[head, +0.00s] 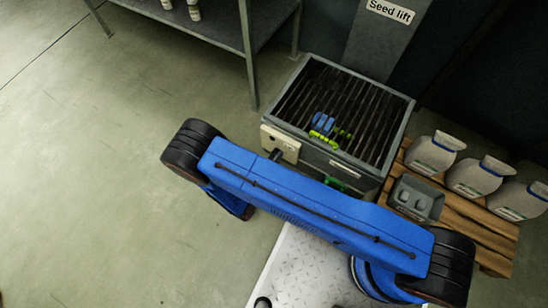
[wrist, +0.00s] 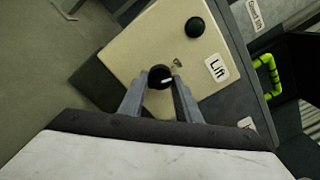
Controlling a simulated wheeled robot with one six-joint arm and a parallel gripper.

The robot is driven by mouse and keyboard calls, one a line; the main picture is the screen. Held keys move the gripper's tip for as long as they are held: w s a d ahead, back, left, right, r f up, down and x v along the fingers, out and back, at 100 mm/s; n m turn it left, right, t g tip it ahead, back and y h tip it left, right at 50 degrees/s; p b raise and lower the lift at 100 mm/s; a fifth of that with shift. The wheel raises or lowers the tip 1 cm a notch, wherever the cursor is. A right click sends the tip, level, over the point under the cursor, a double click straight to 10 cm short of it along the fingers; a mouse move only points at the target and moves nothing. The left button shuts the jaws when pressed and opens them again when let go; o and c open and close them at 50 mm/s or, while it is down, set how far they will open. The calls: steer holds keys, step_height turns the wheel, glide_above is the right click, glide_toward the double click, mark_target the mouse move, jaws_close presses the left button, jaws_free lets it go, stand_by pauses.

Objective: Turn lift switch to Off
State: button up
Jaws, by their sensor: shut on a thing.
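The lift switch is a round black knob (wrist: 159,74) with a short white mark, on a beige panel (wrist: 150,40) beside a white "Lift" label (wrist: 217,68). In the wrist view my gripper (wrist: 161,80) has one grey finger on each side of the knob and is shut on it. The white mark points to the right in that view. A tiny marking near the knob is too small to read. In the head view the beige panel (head: 290,146) is on the side of the grated hopper; my blue arm hides most of the gripper.
The grated hopper (head: 312,78) holds blue and green-yellow items. White containers (head: 436,152) and a grey box (head: 416,198) stand on a pallet at right. A metal table (head: 240,22) is behind; left floor is clear.

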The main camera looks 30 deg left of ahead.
steer(key=shift+n, duration=1.4)
steer(key=o, duration=1.1)
steer(key=shift+c, duration=0.2)
steer(key=s+a, duration=0.1)
steer(key=s, duration=1.6)
steer(key=shift+s+a, duration=0.2)
steer(key=shift+a, duration=0.1)
